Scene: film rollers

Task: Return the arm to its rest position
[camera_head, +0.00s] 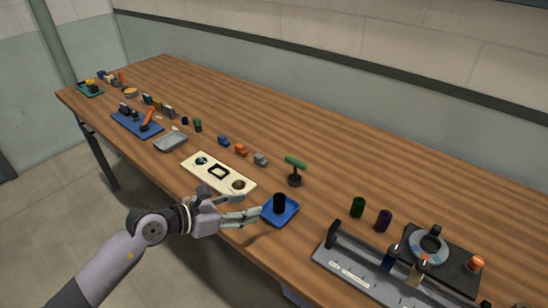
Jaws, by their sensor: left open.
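My left gripper (254,214) reaches in from the lower left at the table's front edge. Its fingers are apart, with nothing seen between them, and point right. The fingertips are close to the left side of a blue square tray (290,217) that carries an upright black cylinder (279,203). I cannot tell whether the fingertips touch the tray. The left arm (115,262) extends from the lower left corner. My right gripper is not in view.
A wooden table (350,160) runs along the wall. A cream board (205,176) lies behind my gripper. A green-topped roller (295,164) stands beyond the tray. A grey fixture (350,272) and a black device with a dial (455,258) are at right. Floor is free at left.

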